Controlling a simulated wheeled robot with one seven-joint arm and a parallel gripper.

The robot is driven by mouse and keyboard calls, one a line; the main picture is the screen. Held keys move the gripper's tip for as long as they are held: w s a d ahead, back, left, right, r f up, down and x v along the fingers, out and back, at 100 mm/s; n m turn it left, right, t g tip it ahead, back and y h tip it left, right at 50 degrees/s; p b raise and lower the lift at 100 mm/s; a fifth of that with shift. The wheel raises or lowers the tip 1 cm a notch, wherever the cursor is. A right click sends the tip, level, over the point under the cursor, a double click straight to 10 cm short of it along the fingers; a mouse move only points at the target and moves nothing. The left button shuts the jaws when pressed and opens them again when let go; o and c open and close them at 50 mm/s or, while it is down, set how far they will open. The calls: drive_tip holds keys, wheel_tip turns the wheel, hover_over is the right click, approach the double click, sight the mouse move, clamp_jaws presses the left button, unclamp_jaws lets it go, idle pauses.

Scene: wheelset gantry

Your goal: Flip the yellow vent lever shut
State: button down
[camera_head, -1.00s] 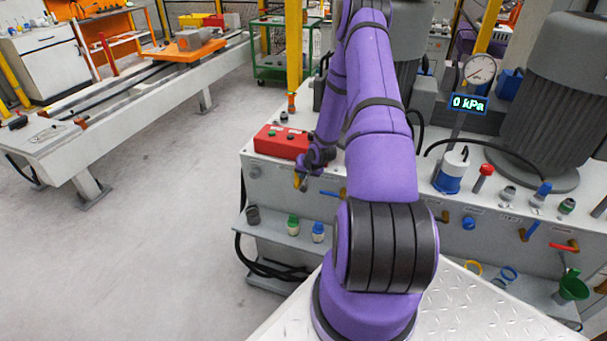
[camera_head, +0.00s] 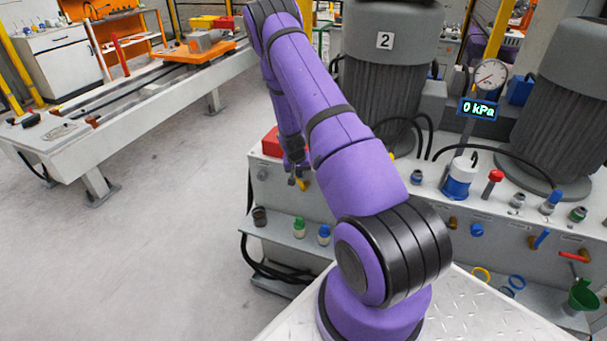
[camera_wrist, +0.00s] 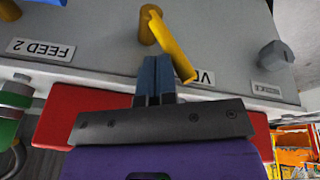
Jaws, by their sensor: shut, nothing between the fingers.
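The yellow vent lever (camera_wrist: 174,46) shows in the wrist view on the grey front panel, slanting from its brass-coloured pivot (camera_wrist: 148,24) toward a partly covered label. In the head view the lever (camera_head: 303,184) is a small yellow patch beside my gripper (camera_head: 292,178). In the wrist view my gripper (camera_wrist: 154,68) is shut and empty. Its blue-grey fingertips are close beside the lever's free end; I cannot tell whether they touch it.
A red box (camera_wrist: 80,118) lies under my gripper in the wrist view. A blue lever (camera_wrist: 30,22) sits near the FEED 2 label (camera_wrist: 40,48). A grey knob (camera_wrist: 275,58) is to the right. A gauge reads 0 kPa (camera_head: 480,108).

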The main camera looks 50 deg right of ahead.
drive_tip(key=shift+w+a+f+n+g+h, duration=0.15)
drive_tip(key=shift+w+a+f+g+h, duration=0.15)
drive_tip(key=shift+w+g, duration=0.25)
drive_tip(key=shift+w+a+f+n+g+h, duration=0.15)
drive_tip(key=shift+w+g+h, duration=0.2)
drive_tip(key=shift+g, duration=0.3)
drive_tip(key=shift+w+a+f+g+h, duration=0.15)
drive_tip(key=shift+w+f+g+h, duration=0.15)
drive_tip(key=shift+g, duration=0.25)
drive_tip(key=shift+w+a+f+g+h, duration=0.15)
drive_tip(key=shift+w+f+g+h, duration=0.1)
drive_tip(key=shift+w+g, duration=0.25)
drive_tip(key=shift+w+a+f, duration=0.15)
drive_tip(key=shift+w+f, duration=0.2)
drive_tip(key=shift+f, duration=0.15)
drive_tip(key=shift+w+a+f, duration=0.15)
drive_tip(key=shift+w+f, duration=0.2)
drive_tip(key=shift+f, duration=0.15)
drive_tip(key=shift+w, duration=0.1)
drive_tip(key=v, duration=1)
drive_tip(key=shift+r, duration=0.35)
drive_tip(key=shift+w, duration=0.1)
drive_tip(key=shift+a, duration=0.1)
